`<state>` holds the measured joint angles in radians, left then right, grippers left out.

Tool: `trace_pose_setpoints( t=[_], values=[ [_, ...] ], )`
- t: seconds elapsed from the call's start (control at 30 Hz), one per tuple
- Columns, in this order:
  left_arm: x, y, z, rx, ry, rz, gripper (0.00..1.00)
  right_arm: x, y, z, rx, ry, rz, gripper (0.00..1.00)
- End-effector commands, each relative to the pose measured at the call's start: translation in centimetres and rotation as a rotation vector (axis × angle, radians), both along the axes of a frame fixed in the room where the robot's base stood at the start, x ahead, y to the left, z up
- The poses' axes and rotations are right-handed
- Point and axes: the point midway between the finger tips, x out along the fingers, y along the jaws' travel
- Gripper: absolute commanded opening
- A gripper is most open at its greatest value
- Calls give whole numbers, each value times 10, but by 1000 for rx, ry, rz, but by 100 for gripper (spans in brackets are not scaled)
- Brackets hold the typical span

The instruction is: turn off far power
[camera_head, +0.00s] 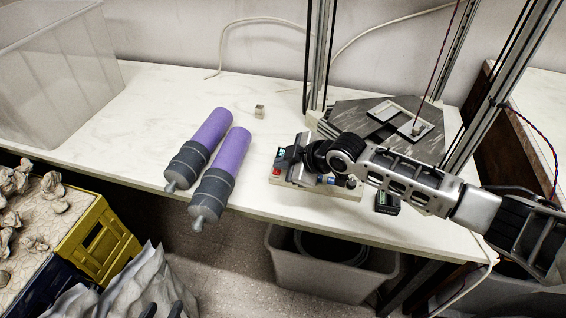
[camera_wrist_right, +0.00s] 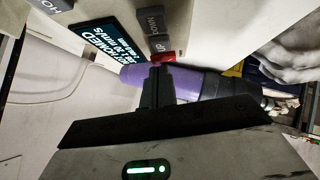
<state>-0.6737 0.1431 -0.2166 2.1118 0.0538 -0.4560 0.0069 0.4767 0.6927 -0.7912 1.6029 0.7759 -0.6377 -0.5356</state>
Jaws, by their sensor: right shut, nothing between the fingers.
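A pale control box (camera_head: 300,185) stands on the white table in front of the printer frame. It has a red part (camera_head: 276,172) at its left end and a small lit screen (camera_head: 281,153). My right gripper (camera_head: 284,163) is low over the box's left part and hides some of it. In the right wrist view its fingers (camera_wrist_right: 158,72) are shut and empty, with their tips close to a red part (camera_wrist_right: 163,57) beside grey buttons (camera_wrist_right: 152,20). I cannot tell whether they touch. My left gripper (camera_head: 164,309) shows only as two dark, separated fingertips at the bottom edge.
Two purple and grey cylinders (camera_head: 232,160) lie on the table left of the box. A small cube (camera_head: 259,111) is behind them. A black block (camera_head: 387,203) lies to the right. A grey bin (camera_head: 330,275) stands below the table edge.

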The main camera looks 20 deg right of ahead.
Motion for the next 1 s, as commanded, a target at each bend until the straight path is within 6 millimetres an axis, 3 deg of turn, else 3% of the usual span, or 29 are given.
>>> trace_pose_setpoints(
  t=[0.63,1.0],
  values=[
    [-1,0,0,-3,1,1,36,2,-2,-6,-1,3,0,0],
    [-1,0,13,-3,0,1,36,-11,6,-10,-1,12,2,0]
  ],
)
